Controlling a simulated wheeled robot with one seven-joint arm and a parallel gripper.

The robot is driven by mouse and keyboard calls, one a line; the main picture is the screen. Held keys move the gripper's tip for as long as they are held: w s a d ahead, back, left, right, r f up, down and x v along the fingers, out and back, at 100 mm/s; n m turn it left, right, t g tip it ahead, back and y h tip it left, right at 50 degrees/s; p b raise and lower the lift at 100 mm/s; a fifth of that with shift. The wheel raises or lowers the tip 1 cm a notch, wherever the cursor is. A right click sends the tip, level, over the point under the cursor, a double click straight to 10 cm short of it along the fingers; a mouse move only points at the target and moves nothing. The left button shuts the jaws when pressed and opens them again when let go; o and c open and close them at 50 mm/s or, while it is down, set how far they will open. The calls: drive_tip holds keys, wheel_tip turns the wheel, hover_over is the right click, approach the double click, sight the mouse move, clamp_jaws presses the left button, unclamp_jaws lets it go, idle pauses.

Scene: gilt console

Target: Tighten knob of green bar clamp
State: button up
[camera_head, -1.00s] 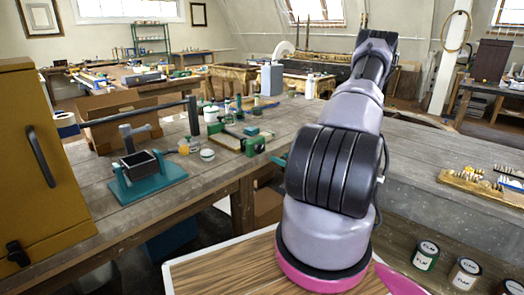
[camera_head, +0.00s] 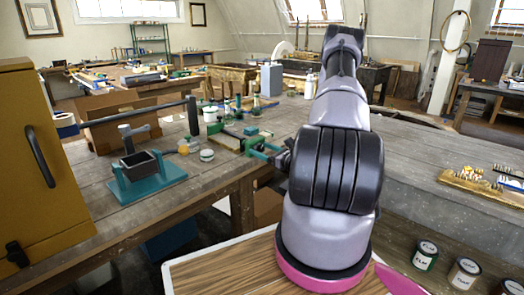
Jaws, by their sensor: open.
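The green bar clamp (camera_head: 253,144) lies on the wooden workbench (camera_head: 215,175) near its front edge, just left of my arm in the head view. Its right end reaches toward my gripper (camera_head: 282,158), a small dark shape showing beside my arm. My gripper is open, at the clamp's right end, where the knob seems to be. My arm covers most of the gripper, and the knob cannot be made out clearly. I cannot tell whether the fingers touch it or stand around it.
A teal-based vise-like device (camera_head: 143,172) stands at left on the bench. Small jars (camera_head: 207,155), bottles and a cardboard box (camera_head: 125,125) stand near the clamp. A yellow cabinet (camera_head: 50,170) is at far left. A tray of small parts (camera_head: 475,185) lies at right.

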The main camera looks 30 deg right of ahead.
drive_tip(key=shift+w, duration=0.1)
clamp_jaws()
drive_tip(key=shift+m, duration=1.2)
unclamp_jaws()
drive_tip(key=v, duration=1)
drive_tip(key=shift+s, duration=0.4)
drive_tip(key=shift+d, duration=0.15)
